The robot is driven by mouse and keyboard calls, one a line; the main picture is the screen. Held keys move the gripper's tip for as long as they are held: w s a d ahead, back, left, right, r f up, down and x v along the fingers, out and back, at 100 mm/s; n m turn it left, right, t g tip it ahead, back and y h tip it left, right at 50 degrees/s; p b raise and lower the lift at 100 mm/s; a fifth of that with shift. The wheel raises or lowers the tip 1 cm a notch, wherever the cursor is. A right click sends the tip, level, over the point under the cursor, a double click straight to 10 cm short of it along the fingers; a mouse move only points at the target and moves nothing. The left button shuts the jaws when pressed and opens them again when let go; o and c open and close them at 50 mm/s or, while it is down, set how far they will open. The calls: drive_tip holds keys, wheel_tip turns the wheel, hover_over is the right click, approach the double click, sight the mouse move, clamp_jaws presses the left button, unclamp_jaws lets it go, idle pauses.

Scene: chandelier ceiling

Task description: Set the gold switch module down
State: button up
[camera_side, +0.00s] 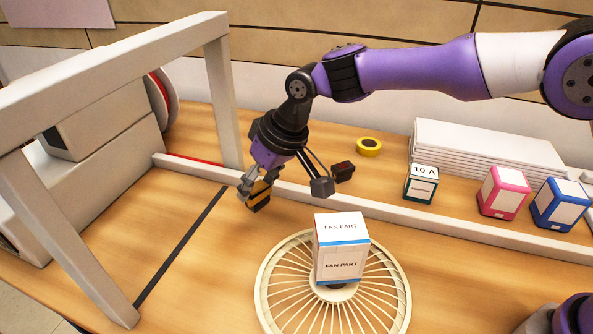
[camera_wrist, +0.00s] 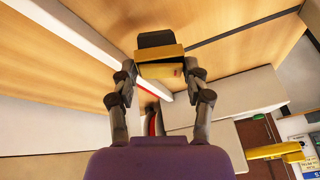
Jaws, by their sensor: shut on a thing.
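The gold switch module (camera_side: 259,188) is a small gold and black block. My gripper (camera_side: 257,187) is shut on it, pointing down, left of the middle in the side view. In the wrist view my gripper (camera_wrist: 160,76) has a finger on each side of the module (camera_wrist: 160,71), with its black part beyond the gold face. The module appears to be above the wooden table (camera_side: 215,250), right of a dark stripe. I cannot tell the exact gap below it.
A pale frame (camera_side: 217,90) rises at left; a low rail (camera_side: 385,205) crosses the table. A white FAN PART box (camera_side: 340,245) stands on a round fan grille (camera_side: 268,283). Behind the rail are a small dark block (camera_side: 343,171), yellow tape (camera_side: 369,147) and teal (camera_side: 421,184), pink and blue boxes.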

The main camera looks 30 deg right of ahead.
sight(262, 197)
drive_tip(key=shift+w+d+f, duration=0.4)
drive_tip(key=shift+w+f, duration=0.1)
drive_tip(key=shift+w, duration=0.25)
drive_tip(key=shift+f, duration=2)
drive_tip(key=shift+f, duration=0.15)
drive_tip(key=o, duration=1.1)
